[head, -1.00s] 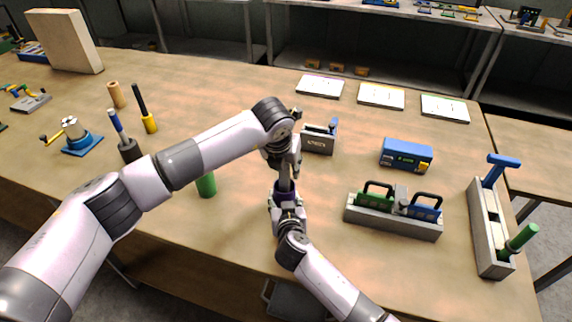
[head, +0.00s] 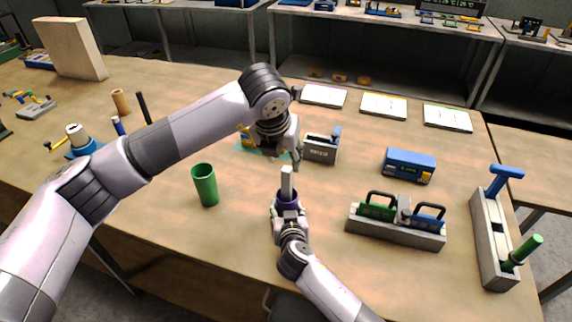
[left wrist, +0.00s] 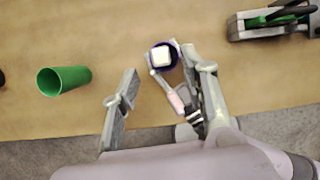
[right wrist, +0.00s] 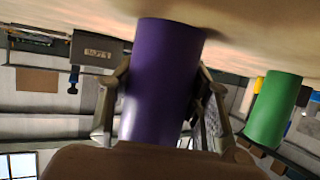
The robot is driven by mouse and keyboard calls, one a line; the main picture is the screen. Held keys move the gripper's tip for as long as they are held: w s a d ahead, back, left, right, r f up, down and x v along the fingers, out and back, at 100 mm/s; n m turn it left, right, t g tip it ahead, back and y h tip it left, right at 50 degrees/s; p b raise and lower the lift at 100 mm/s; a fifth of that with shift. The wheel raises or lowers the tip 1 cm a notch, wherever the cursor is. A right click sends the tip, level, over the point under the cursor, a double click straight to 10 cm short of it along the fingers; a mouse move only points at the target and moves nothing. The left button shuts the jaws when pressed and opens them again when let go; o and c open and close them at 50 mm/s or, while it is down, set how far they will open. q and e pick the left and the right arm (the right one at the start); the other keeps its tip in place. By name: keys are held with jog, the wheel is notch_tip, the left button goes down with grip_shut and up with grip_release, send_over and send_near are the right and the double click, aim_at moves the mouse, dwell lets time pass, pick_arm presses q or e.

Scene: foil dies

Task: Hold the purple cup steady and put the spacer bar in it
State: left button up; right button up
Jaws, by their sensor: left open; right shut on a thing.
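The purple cup (head: 287,197) stands upright on the table in the head view. The pale grey spacer bar (head: 287,180) stands in it, its upper part sticking out above the rim. From above in the left wrist view, the bar's square end (left wrist: 161,55) shows inside the cup's round rim. My right gripper (head: 288,212) is shut around the cup; the right wrist view shows its fingers on both sides of the purple wall (right wrist: 163,80). My left gripper (head: 292,158) is open and empty, above the bar and apart from it.
A green cup (head: 205,185) stands left of the purple cup. A grey holder with black-handled blocks (head: 397,226) and a long grey tray (head: 489,240) lie to the right. A blue box (head: 408,165) and a small grey bin (head: 320,150) are behind. Table between the two cups is clear.

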pick_arm(q)
jog(key=shift+v, duration=0.8)
pick_arm(e)
jog(key=o, duration=1.3)
